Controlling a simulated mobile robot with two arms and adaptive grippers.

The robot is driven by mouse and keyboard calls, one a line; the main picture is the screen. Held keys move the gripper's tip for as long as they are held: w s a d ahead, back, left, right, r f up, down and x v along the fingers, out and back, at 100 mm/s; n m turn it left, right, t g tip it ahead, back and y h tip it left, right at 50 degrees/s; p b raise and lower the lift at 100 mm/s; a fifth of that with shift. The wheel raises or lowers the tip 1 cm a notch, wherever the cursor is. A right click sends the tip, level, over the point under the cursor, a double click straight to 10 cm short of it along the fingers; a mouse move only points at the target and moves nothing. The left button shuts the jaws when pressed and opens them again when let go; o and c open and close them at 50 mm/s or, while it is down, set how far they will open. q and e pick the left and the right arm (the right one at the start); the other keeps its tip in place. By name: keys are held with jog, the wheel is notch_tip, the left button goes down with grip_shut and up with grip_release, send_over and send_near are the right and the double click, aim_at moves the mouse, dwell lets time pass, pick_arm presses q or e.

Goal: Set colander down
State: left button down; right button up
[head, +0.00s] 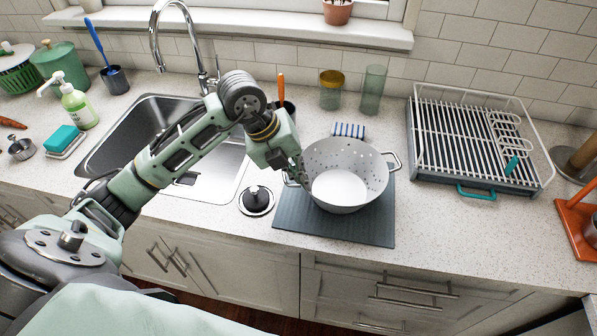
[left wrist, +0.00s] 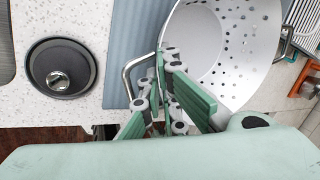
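The white colander (head: 339,183) with round holes and two wire handles is upright over the dark grey mat (head: 350,228). I cannot tell whether its base touches the mat or is slightly above it. My left gripper (head: 297,178) is at the colander's left side. In the left wrist view the fingers of my left gripper (left wrist: 165,62) are close together on the colander's wire handle (left wrist: 130,78), with the colander's bowl (left wrist: 235,50) just beyond. Part of the handle is hidden by the fingers. My right gripper is not in view.
A sink (head: 160,140) lies left, with a black sink stopper (head: 257,200) beside the mat. A white dish rack (head: 475,145) stands right. A striped cloth (head: 348,130), an amber jar (head: 331,90) and a green glass (head: 372,90) are behind the colander.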

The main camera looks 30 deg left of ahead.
pick_arm(q)
jog(key=c, duration=2)
grip_release()
jog(key=b+v, duration=0.2)
jog(key=v, duration=1)
jog(key=shift+d+r, duration=0.1)
